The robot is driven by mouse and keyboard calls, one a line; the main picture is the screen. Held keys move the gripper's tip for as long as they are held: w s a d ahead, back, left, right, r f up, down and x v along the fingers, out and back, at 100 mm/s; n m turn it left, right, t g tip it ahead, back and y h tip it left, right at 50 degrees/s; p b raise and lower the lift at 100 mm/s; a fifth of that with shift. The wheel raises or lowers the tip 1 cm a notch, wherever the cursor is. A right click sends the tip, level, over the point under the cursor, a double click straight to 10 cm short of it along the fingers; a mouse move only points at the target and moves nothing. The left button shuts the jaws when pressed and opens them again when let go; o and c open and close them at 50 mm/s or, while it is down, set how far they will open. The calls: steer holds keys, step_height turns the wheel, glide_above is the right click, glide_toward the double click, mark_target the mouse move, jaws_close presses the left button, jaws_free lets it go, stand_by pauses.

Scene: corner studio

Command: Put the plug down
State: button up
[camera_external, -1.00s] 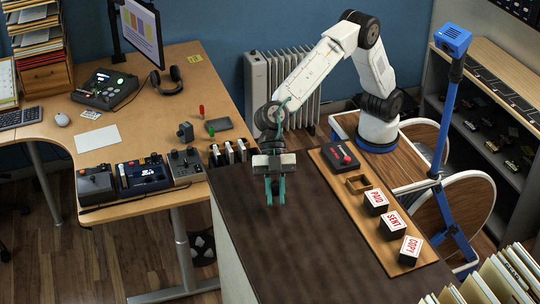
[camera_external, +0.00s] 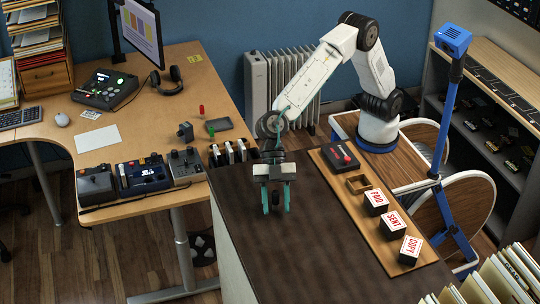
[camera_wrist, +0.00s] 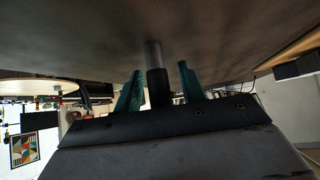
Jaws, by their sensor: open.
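The plug (camera_wrist: 156,75) is a slim dark cylinder with a grey metal end in the wrist view. It stands between the two teal fingers of my gripper (camera_wrist: 160,88), with a visible gap on each side. In the external view my gripper (camera_external: 276,208) points down over the dark countertop (camera_external: 300,250), near its left side. The fingers are open around the plug, which shows there as a small dark shape (camera_external: 276,198). The plug appears upright on the counter; its contact with the surface is hard to make out.
A wooden board (camera_external: 362,213) to the right carries a dark box with a red knob and blocks marked PAID, SENT and COPY. A rack of black and white pieces (camera_external: 234,153) stands behind left. The front of the counter is clear.

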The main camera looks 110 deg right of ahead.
steer(key=v, duration=1.2)
steer(key=w+d+r+m+t+h, duration=0.2)
steer(key=d+r+m+t, duration=0.5)
steer(key=d+r+t, duration=0.65)
steer(key=s+d+f+m+g+h, duration=0.1)
steer(key=s+d+m+h, duration=0.25)
steer(key=d, duration=0.55)
steer(key=s+d+f+m+g+h, duration=0.1)
steer(key=s+d+m+h, duration=0.2)
steer(key=d, duration=0.6)
steer(key=s+d+f+m+g+h, duration=0.1)
steer(key=s+d+f+g+h, duration=0.2)
steer(key=s, duration=0.4)
steer(key=s+d+f+m+g+h, duration=0.1)
steer(key=s+d+f+g, duration=0.1)
steer(key=s+d+f, duration=0.35)
steer(key=s+a+f+g+y, duration=0.1)
steer(key=s+f+g, duration=0.3)
steer(key=s, duration=0.7)
steer(key=s+a+f+g+y, duration=0.2)
steer(key=s+f, duration=0.4)
steer(key=s, duration=0.4)
steer(key=shift+s+a+f+g+y, duration=0.2)
steer(key=shift+s+g+y, duration=0.2)
steer(key=shift+g, duration=0.45)
